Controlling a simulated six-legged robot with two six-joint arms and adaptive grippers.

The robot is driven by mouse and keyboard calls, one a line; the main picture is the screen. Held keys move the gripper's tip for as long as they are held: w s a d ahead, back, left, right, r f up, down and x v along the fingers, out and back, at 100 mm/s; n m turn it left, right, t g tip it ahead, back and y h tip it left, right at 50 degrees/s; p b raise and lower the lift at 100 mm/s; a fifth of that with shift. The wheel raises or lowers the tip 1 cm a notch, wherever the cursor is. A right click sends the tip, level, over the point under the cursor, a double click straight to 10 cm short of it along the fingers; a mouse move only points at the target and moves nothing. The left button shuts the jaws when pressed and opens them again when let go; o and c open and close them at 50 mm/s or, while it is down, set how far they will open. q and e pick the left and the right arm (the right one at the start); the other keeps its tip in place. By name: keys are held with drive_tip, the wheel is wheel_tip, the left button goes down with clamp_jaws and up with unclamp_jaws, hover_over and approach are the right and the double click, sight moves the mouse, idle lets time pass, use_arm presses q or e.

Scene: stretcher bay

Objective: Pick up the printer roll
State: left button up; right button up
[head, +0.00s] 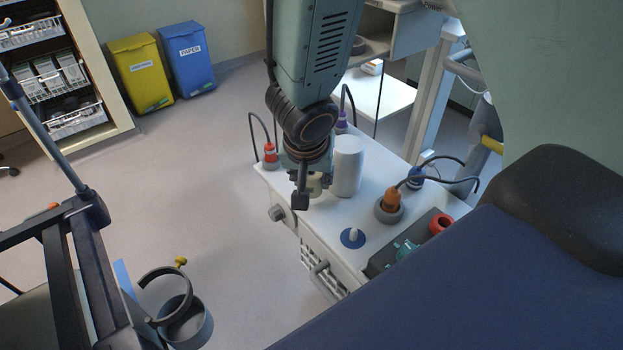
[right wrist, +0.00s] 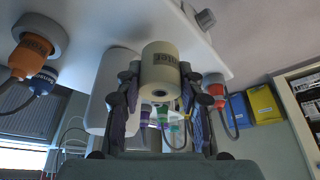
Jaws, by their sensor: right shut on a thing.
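The printer roll (right wrist: 161,68) is a short cream cylinder with dark lettering and a hole in its end, seen between the two fingers in the right wrist view. In the head view a little of it (head: 319,183) shows beside the fingers, at the left part of the white trolley top (head: 332,221). My right gripper (head: 302,190) is shut on it; its dark fingers (right wrist: 161,95) lie on both sides of the roll in the wrist view. I cannot tell whether the roll touches the trolley. My left gripper is not in view.
A taller white cylinder (head: 347,166) stands right beside the roll. Corded plugs, red (head: 270,153), purple (head: 341,122), orange (head: 391,199) and blue (head: 415,177), stand around the trolley top. A dark tray (head: 383,263) is at its front; a blue pad (head: 490,285) fills the lower right.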

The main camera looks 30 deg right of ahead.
sight(311, 173)
wheel_tip(311, 173, up, 14)
drive_tip(key=p, duration=0.9)
